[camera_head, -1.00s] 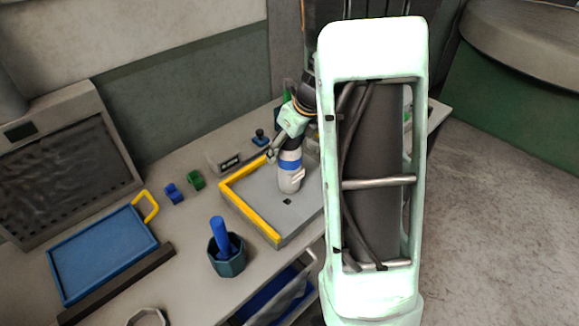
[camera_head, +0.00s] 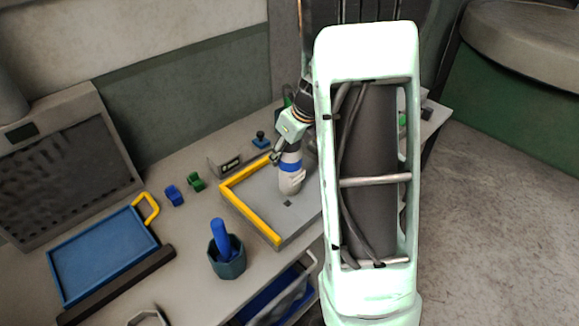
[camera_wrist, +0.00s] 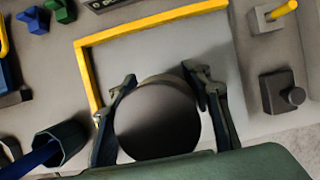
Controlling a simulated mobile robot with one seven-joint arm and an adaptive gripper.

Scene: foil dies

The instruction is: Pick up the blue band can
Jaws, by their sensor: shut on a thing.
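The blue band can (camera_head: 290,180), pale with a blue band, is on the grey, yellow-edged tray in the head view and looks slightly tilted. Whether it touches the tray surface, I cannot tell. In the wrist view the can (camera_wrist: 157,122) shows as a dark round end between the two fingers. My gripper (camera_wrist: 155,100) is shut on it, one finger at each side. In the head view my gripper (camera_head: 287,153) is at the can's upper part, partly hidden by my arm.
The tray's yellow edge (camera_head: 249,215) borders the can's left. A dark pot (camera_head: 227,262) with a blue rod stands in front left. A blue tray (camera_head: 103,255) lies farther left. Small blue (camera_head: 174,195) and green (camera_head: 195,182) blocks sit behind. My arm hides the tray's right side.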

